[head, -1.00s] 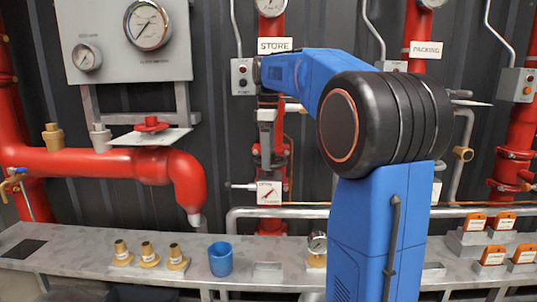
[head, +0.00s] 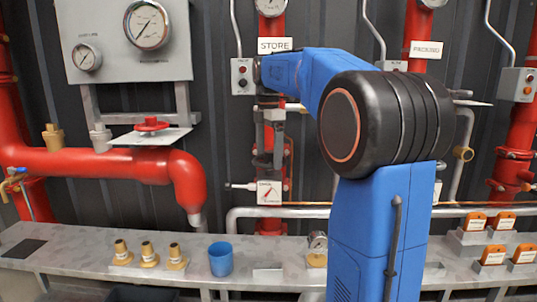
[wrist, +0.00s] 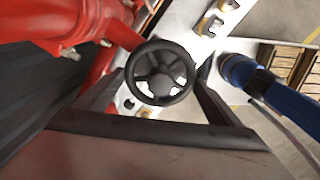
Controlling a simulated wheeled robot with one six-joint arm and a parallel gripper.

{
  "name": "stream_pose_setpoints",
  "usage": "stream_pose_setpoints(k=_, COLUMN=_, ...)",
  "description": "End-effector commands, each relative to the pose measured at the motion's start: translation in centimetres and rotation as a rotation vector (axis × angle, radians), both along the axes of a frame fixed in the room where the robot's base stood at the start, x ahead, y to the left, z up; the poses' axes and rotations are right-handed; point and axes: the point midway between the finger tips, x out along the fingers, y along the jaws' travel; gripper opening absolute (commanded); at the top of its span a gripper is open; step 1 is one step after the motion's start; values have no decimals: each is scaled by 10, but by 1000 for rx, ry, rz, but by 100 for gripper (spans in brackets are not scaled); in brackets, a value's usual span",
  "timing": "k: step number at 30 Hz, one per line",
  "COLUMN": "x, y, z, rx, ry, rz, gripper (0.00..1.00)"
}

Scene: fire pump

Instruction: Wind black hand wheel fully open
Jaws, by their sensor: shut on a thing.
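The black hand wheel (wrist: 160,72) shows face-on in the wrist view, with a round rim, spokes and a central hub. My gripper (wrist: 163,76) has one finger on each side of its rim and is shut on it. In the head view my gripper (head: 268,146) points down at the red STORE pipe, its two grey fingers side by side. The wheel is small and dark there and hard to make out. A white indicator plate (head: 270,192) with a red pointer sits just below; its lettering is too small to read.
A red hand wheel (head: 151,124) stands on the left pipe. A grey bench (head: 60,250) below carries brass fittings (head: 148,255) and a blue cup (head: 220,259). A push-button box (head: 243,76) hangs close to my wrist. My blue arm hides part of the pipework at right.

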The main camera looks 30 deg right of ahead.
Motion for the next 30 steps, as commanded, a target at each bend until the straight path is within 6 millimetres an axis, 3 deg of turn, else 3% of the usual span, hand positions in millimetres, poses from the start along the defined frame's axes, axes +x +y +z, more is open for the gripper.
stream_pose_setpoints(k=9, x=-1, y=0, z=0, rx=0, ry=0, rz=284, gripper=62)
stream_pose_setpoints(k=22, x=-1, y=0, z=0, rx=-1, ry=-1, rz=335, gripper=62)
stream_pose_setpoints(k=30, x=-2, y=-1, z=0, rx=-1, ry=-1, rz=590, gripper=62)
